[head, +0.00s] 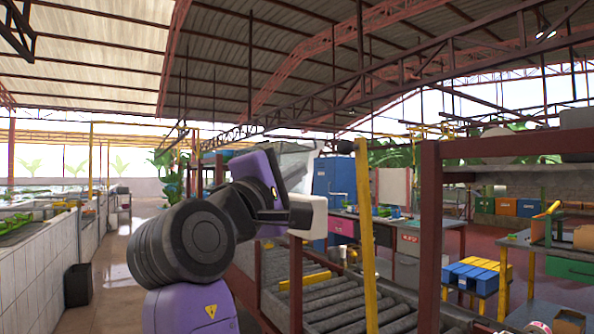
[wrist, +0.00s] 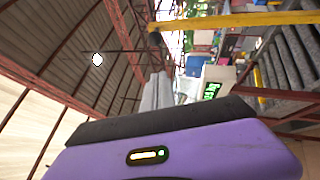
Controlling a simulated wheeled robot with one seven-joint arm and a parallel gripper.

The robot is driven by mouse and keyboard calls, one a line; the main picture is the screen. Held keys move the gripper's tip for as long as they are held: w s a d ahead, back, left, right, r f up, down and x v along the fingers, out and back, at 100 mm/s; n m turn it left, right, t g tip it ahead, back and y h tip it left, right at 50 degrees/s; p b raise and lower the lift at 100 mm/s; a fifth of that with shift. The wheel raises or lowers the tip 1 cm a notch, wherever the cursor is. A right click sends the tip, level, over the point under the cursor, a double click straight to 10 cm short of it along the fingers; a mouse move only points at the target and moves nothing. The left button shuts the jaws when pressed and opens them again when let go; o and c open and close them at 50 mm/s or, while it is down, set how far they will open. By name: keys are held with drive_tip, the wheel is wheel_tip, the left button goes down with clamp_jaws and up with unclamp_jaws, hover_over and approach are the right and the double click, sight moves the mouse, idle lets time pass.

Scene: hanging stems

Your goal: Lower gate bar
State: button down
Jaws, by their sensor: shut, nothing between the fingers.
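The gate bar (head: 366,240) is a long yellow bar standing nearly upright, tilted slightly left at its top. Its top ends in a dark knob (head: 345,147). Its lower end runs out of the head view. In the wrist view the bar (wrist: 235,20) crosses the top right, with the dark knob (wrist: 153,38) at its left end. My gripper (head: 312,152) is shut and empty, raised just left of the knob in the head view. Its grey fingers (wrist: 158,90) point toward the knob end in the wrist view, with a gap between them.
A roller conveyor (head: 335,290) lies beneath the bar. A dark red post frame (head: 430,230) stands to its right. A blue cabinet (head: 335,178) and workbenches stand behind. The air left of my arm is open above an aisle.

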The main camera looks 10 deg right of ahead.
drive_tip(key=w+d+r, duration=0.3)
drive_tip(key=w+d, duration=0.2)
drive_tip(key=d, duration=0.3)
drive_tip(key=shift+w+r+p, duration=0.15)
drive_tip(key=shift+p, duration=0.3)
drive_tip(key=shift+m+g+y, duration=0.5)
drive_tip(key=shift+m+g, duration=0.2)
drive_tip(key=shift+g, duration=0.1)
drive_tip(key=w+d+p, duration=0.1)
drive_tip(key=d+p, duration=0.1)
drive_tip(key=d, duration=0.1)
drive_tip(key=w+d+r+p, duration=0.1)
drive_tip(key=d+p, duration=0.1)
drive_tip(key=d, duration=0.1)
drive_tip(key=w+d+r+p, duration=0.1)
drive_tip(key=d+p, duration=0.2)
drive_tip(key=shift+w+d+r, duration=0.15)
drive_tip(key=shift+d+r, duration=0.05)
drive_tip(key=shift+d, duration=0.15)
drive_tip(key=w+d+f+m+g+y+p, duration=0.1)
drive_tip(key=w+d+p, duration=0.2)
drive_tip(key=d+p, duration=0.3)
drive_tip(key=d, duration=0.4)
drive_tip(key=shift+w+d+p, duration=0.2)
drive_tip(key=shift+d+p, duration=0.1)
